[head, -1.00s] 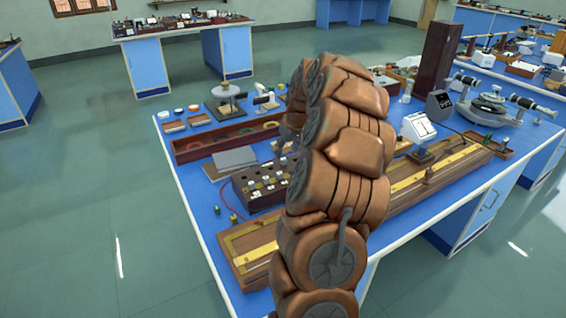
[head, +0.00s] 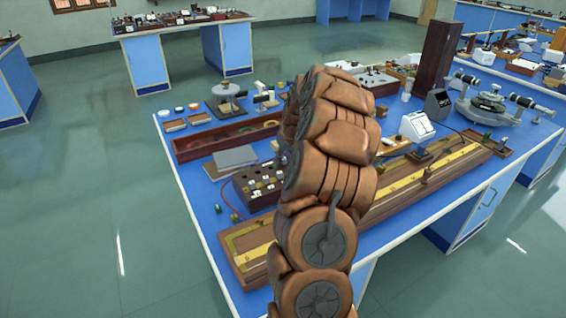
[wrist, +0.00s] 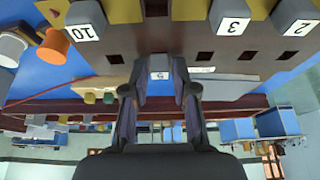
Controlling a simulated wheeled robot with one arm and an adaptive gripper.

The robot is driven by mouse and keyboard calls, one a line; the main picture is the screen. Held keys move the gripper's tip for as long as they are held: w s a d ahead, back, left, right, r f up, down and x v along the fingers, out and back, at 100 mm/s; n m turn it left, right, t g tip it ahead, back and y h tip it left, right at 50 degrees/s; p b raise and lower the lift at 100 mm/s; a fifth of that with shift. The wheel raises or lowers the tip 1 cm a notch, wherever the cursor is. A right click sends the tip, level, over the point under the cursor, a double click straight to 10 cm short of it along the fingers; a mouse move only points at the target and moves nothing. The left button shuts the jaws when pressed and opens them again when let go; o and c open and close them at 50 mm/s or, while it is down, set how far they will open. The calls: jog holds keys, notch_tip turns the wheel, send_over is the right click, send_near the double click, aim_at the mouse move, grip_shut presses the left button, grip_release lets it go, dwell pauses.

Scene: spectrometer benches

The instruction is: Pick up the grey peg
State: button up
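A dark brown box (head: 246,196) with several small pegs on top stands on the blue bench, left of my arm in the head view. In the wrist view its dark top (wrist: 150,42) has square holes. Grey blocks with number labels show there, such as one marked 10 (wrist: 85,14) and one marked 3 (wrist: 231,12). My gripper (wrist: 159,66) is hidden behind my arm in the head view. In the wrist view its two fingers are apart, with a white label marked 5 (wrist: 159,76) between them. I cannot tell which block is the task's grey peg.
A long wooden board with a brass strip (head: 440,171) lies along the bench front. A grey slab (head: 234,158) and a long wooden tray (head: 205,149) lie behind the box. An orange cylinder (wrist: 53,46) shows beside the box in the wrist view.

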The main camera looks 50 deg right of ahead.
aim_at(285, 160)
grip_shut()
jog(key=shift+r+b, duration=0.6)
jog(key=shift+r, duration=0.95)
jog(key=shift+s+r, duration=0.2)
jog(key=shift+r, duration=0.05)
jog(key=s+r+b, duration=0.1)
jog(key=s+r, duration=0.1)
jog(key=s, duration=0.5)
jog(key=s+r+b, duration=0.2)
jog(key=s, duration=0.6)
jog(key=shift+s+a+r+b, duration=0.25)
jog(key=shift+s+a+b, duration=0.05)
jog(key=shift+a, duration=0.05)
